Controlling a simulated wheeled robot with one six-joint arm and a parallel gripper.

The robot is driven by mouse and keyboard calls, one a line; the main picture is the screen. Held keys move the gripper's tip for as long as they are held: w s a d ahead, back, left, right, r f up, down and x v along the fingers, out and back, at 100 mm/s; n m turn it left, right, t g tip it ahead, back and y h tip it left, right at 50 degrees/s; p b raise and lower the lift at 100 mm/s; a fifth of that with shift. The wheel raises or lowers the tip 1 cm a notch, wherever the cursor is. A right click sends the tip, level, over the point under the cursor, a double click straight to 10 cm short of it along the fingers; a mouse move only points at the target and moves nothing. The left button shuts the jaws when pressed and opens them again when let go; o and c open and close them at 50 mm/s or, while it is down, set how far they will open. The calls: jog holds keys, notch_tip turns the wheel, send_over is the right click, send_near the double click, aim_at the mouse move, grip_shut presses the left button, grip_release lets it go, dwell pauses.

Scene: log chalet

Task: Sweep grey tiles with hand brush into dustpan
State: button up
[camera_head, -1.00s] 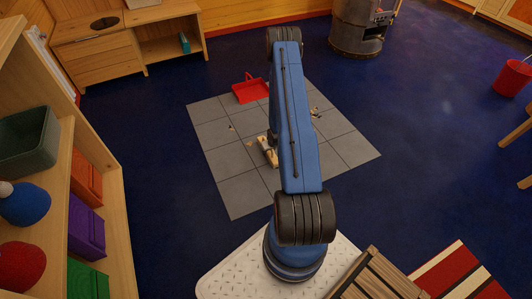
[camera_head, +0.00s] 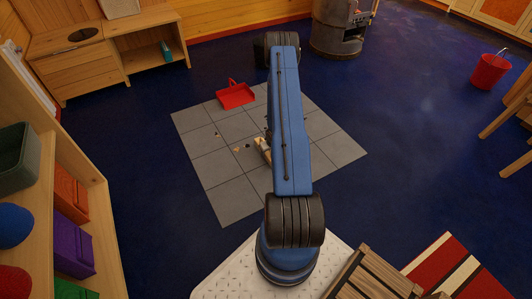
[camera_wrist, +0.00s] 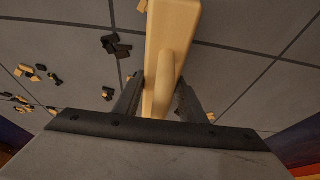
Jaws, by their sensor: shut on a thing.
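My gripper (camera_wrist: 160,92) is shut on the hand brush (camera_wrist: 173,25), a pale wooden one whose handle runs between the two dark fingers. In the head view my arm hides most of the gripper, and part of the brush (camera_head: 262,147) shows low over the tiles. I cannot tell whether its bristles touch the floor. The grey tiles (camera_head: 215,167) form a square patch. Small dark bits (camera_wrist: 116,45) and tan bits (camera_wrist: 30,72) lie scattered on them. The red dustpan (camera_head: 236,96) lies at the far edge of the tiles, apart from the brush.
A wooden shelf (camera_head: 85,195) with coloured boxes stands at the left. A wooden cabinet (camera_head: 85,65) and a stove (camera_head: 338,30) stand at the back. A red bucket (camera_head: 489,71) and wooden furniture legs (camera_head: 505,115) are at the right. Blue floor is clear right of the tiles.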

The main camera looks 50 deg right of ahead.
notch_tip(320, 180, up, 6)
jog(key=a, duration=0.2)
jog(key=shift+w+a, duration=0.4)
jog(key=shift+w, duration=0.05)
dwell(0.3)
